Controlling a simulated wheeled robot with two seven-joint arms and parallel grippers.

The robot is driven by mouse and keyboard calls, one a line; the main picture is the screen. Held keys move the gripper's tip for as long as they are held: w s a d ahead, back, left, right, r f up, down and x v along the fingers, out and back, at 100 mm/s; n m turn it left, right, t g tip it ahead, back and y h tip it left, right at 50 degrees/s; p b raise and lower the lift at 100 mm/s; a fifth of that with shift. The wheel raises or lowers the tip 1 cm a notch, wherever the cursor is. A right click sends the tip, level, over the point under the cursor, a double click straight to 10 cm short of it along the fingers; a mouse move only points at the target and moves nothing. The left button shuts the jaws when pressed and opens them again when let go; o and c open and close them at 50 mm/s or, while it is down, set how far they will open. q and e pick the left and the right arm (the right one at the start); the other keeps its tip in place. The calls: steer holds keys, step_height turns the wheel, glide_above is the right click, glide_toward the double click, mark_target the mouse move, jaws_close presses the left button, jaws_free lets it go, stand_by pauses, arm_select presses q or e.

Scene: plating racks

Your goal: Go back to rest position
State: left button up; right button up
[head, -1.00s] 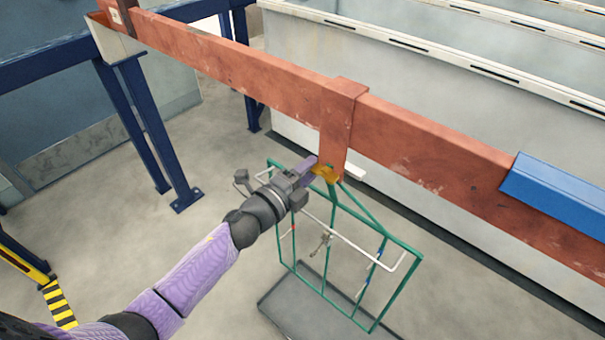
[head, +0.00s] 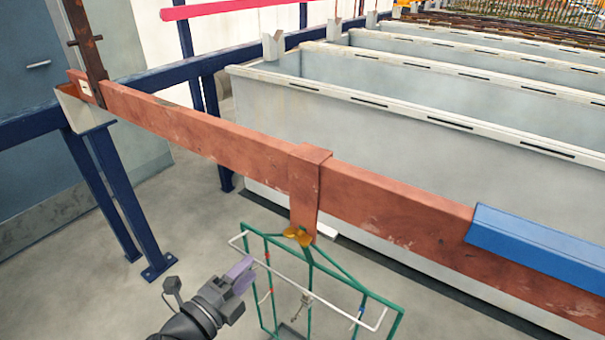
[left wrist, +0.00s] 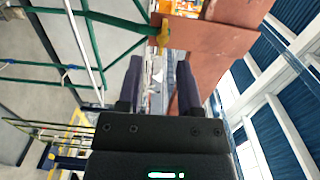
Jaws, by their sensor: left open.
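My left gripper (head: 240,272) is in the lower part of the head view, to the left of the green rack and apart from its top hook. In the left wrist view its two fingers (left wrist: 160,88) are spread with nothing held between them. The green plating rack (head: 312,262) hangs from the copper-coloured bar (head: 240,150) by a bracket with a yellow-orange clamp (head: 298,236). The clamp also shows in the left wrist view (left wrist: 163,36), beyond the fingers. My right gripper is in neither view.
A blue cover (head: 535,245) sits on the bar at the right. Large grey tanks (head: 330,140) stand behind it. Blue frame legs (head: 115,190) support the bar's left end. The floor (head: 90,290) at lower left is clear.

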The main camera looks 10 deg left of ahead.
arm_select(q)
steer(key=s+a+f+n+g+y, duration=0.25)
steer(key=s+f+n, duration=0.2)
steer(key=f, duration=0.55)
steer(key=s+a+f+n+g+y, duration=0.1)
steer(key=s+f+n+g+y, duration=0.25)
steer(key=f+n, duration=0.45)
steer(key=s+d+f+n+g, duration=0.1)
steer(key=s+f+n+g, duration=0.1)
steer(key=s+f, duration=0.3)
steer(key=s+d+f+n+g, duration=0.2)
steer(key=s+f+g, duration=0.3)
steer(key=s, duration=0.8)
steer(key=s+d+f+n+g, duration=0.1)
steer(key=s+f+n+g, duration=0.1)
steer(key=s+f, duration=0.5)
steer(key=shift+s+d+n+g, duration=0.35)
steer(key=shift+s+g, duration=0.35)
steer(key=shift+s, duration=0.5)
